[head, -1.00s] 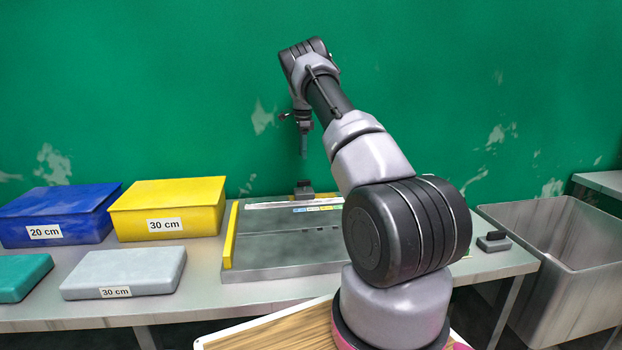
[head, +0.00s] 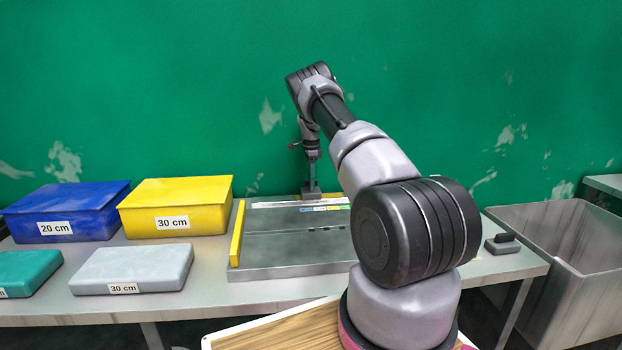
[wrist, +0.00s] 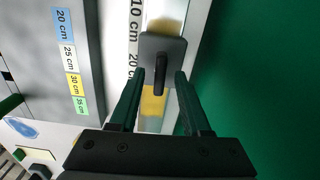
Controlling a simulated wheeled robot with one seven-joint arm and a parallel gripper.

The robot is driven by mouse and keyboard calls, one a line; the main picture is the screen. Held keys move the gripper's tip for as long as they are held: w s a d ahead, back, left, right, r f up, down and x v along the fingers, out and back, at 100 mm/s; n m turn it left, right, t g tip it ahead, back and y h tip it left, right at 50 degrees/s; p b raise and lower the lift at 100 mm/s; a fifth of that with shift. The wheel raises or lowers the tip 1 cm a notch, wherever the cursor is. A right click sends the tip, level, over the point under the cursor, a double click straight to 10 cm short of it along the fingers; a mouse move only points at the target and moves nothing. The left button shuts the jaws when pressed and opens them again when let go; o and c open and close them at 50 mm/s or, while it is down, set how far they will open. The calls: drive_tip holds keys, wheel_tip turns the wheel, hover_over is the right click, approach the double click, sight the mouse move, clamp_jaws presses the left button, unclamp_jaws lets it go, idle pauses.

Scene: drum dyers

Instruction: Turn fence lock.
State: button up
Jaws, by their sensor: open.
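The fence lock is a dark grey block (wrist: 174,48) with a small black lever (wrist: 159,82) on top, on the rail with the length scale. In the head view the lock (head: 311,191) sits at the back edge of the grey machine bed (head: 290,262). My gripper (wrist: 160,74) is open and points down over the lock, with one finger on each side of the lever in the wrist view. I cannot tell whether the fingers touch it. In the head view my gripper (head: 312,178) is just above the lock, its tips hard to make out.
A yellow bar (head: 237,233) edges the bed's left side. Left of it are a yellow box (head: 175,205), a blue box (head: 65,212), a grey case (head: 132,270) and a green case (head: 28,272). A metal bin (head: 570,245) stands right. The green wall is close behind.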

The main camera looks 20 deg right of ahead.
clamp_jaws()
drive_tip(key=n, duration=0.3)
drive_tip(key=shift+n, duration=0.4)
drive_tip(key=n, duration=0.4)
drive_tip(key=shift+n, duration=0.3)
drive_tip(key=n, duration=0.8)
drive_tip(key=shift+n, duration=0.3)
